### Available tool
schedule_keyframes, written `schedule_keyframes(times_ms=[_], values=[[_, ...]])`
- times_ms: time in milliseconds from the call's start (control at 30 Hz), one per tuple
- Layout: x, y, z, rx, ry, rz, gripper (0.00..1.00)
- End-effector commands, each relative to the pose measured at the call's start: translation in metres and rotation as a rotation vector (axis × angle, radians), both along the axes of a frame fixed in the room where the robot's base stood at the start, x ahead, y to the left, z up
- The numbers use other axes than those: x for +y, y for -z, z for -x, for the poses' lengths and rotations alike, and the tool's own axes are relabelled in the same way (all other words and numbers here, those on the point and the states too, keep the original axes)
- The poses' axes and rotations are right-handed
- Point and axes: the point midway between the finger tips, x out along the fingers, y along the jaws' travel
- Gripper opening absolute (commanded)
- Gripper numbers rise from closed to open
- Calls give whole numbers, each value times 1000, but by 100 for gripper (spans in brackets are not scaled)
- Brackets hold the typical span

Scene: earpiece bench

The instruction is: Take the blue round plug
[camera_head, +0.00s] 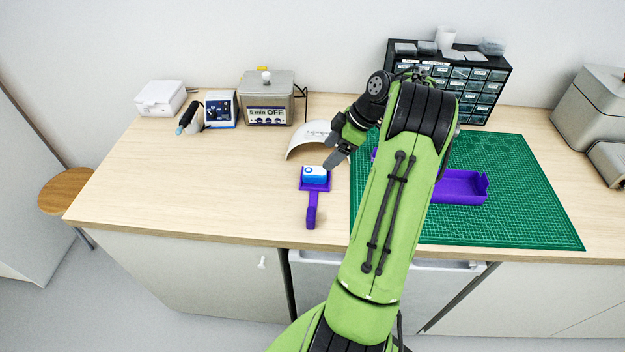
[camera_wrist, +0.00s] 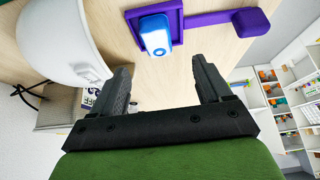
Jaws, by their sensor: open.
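A small blue and white block (camera_head: 314,175) lies on a purple holder with a handle (camera_head: 311,212) on the wooden bench. In the wrist view the block (camera_wrist: 156,34) is blue with a white stripe and a round mark, and the purple holder (camera_wrist: 215,18) is around and under it. I cannot make out a separate blue round plug in either view. My gripper (camera_head: 331,156) is open and empty, behind and a little right of the block in the head view. In the wrist view its fingers (camera_wrist: 163,68) are apart, with bare wood between them.
A curved white piece (camera_head: 309,139) stands close beside my gripper. A purple tray (camera_head: 462,188) lies on the green mat (camera_head: 510,220), partly hidden by my arm. A heated bath (camera_head: 267,98) and a drawer cabinet (camera_head: 489,95) stand behind. The bench's left front is clear.

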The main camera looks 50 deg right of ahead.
Motion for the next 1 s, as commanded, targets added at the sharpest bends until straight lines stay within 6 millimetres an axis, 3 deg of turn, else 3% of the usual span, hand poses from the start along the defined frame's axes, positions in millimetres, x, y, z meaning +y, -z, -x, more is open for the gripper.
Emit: schedule_keyframes(times_ms=[33, 267, 433, 733, 1000], values=[[4, 13, -4, 2, -1, -1, 78], [12, 38, -16, 2, 1, -2, 78], [19, 67, -27, 2, 0, -1, 78], [21, 74, -31, 2, 2, 1, 78], [21, 74, -31, 1, 2, 1, 36]])
